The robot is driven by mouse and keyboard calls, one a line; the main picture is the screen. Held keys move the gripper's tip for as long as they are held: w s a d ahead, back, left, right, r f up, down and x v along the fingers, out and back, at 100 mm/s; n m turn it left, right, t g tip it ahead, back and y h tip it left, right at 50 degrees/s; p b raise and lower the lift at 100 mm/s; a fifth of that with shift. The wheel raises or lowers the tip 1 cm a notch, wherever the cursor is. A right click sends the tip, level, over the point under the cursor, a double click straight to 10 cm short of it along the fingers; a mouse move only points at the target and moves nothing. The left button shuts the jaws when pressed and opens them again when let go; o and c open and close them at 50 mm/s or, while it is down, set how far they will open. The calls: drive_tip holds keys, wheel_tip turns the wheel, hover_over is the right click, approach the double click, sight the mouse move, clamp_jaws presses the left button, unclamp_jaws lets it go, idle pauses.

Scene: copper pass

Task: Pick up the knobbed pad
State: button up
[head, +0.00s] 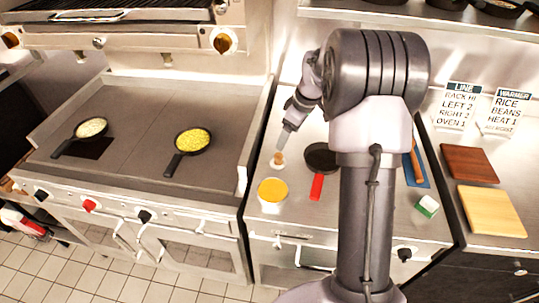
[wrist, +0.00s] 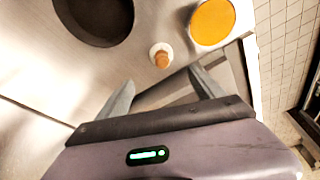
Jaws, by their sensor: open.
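The knobbed pad, a small pale disc with a wooden knob on top (head: 278,159), lies on the steel counter between the yellow-topped round container and the dark pan. In the wrist view the pad (wrist: 161,56) shows just beyond the fingertips, roughly centred between them. My gripper (head: 284,138) is above the pad, pointing down towards it. In the wrist view its two fingers (wrist: 161,80) are spread apart with nothing between them.
The yellow-topped container (head: 272,190) and the dark pan (head: 321,157) with a red handle stand close to the pad. A green-and-white block (head: 427,205) and two boards, brown (head: 468,164) and yellow (head: 491,210), lie to the right. Two filled pans rest on the griddle (head: 130,120).

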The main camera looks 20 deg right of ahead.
sight(279, 155)
drive_tip(key=b+x, duration=0.1)
drive_tip(key=x, duration=0.6)
drive_tip(key=b+x, duration=0.2)
drive_tip(key=x, duration=0.3)
drive_tip(key=shift+a+f+b, duration=0.15)
drive_tip(key=shift+f+b, duration=0.15)
drive_tip(key=shift+b, duration=0.05)
drive_tip(key=shift+s+r, duration=0.1)
drive_tip(key=c, duration=1.5)
